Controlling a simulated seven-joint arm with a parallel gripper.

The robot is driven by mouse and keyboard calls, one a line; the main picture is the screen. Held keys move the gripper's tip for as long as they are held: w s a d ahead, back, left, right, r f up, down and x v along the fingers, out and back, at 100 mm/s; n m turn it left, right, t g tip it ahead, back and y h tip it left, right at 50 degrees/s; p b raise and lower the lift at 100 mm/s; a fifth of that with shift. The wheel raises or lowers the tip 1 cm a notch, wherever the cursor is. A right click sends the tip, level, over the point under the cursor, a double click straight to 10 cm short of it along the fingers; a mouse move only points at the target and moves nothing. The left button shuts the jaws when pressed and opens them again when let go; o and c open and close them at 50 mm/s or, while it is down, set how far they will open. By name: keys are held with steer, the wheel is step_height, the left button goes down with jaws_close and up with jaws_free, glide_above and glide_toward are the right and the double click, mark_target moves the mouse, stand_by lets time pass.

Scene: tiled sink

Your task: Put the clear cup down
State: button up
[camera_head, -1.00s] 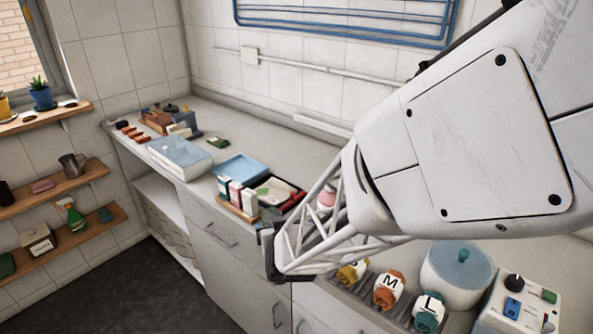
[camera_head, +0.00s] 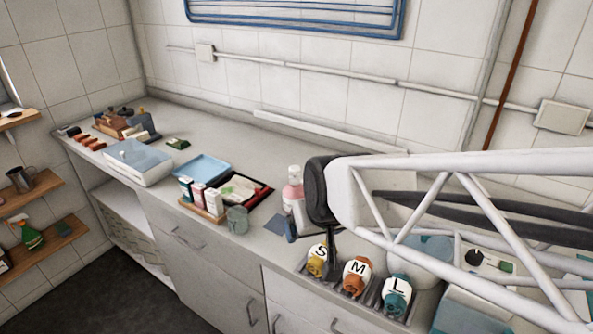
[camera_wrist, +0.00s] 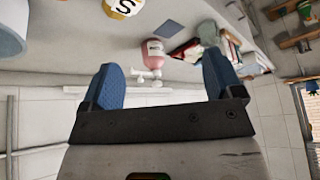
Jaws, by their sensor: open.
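The clear cup (camera_head: 237,220) stands upright on the counter near its front edge, right of the small cartons. It looks empty and nothing holds it. It also shows in the wrist view (camera_wrist: 208,32), beyond one fingertip. My gripper (camera_head: 292,230) is to the right of the cup, apart from it, beside the pink bottle (camera_head: 293,188). In the wrist view my gripper (camera_wrist: 163,78) has its two blue fingers spread wide with nothing between them. The arm hides part of the gripper in the head view.
A wooden tray of cartons (camera_head: 206,212) and a black tray (camera_head: 262,194) stand left of and behind the cup. A dark flat square (camera_head: 276,224) lies to its right. The S, M and L containers (camera_head: 357,277) stand at the front right. Bare counter lies behind the pink bottle.

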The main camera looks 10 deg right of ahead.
steer(key=s+d+r+g, duration=0.1)
steer(key=s+d, duration=0.1)
steer(key=s, duration=0.3)
steer(key=s+d+r+m+g+h, duration=0.1)
steer(key=s+d+r+g, duration=0.1)
steer(key=s, duration=0.3)
steer(key=shift+d+r, duration=0.2)
steer(key=shift+d, duration=0.1)
steer(key=shift+o, duration=0.4)
steer(key=shift+w, duration=0.1)
steer(key=n+g+y, duration=0.1)
steer(key=n, duration=0.8)
glide_above(238, 220)
steer(key=w, duration=0.2)
step_height(238, 220, down, 13)
steer(key=shift+w+d+r, duration=0.1)
steer(key=shift+d+r, duration=0.1)
steer(key=shift+d, duration=0.05)
steer(key=shift+f, duration=0.15)
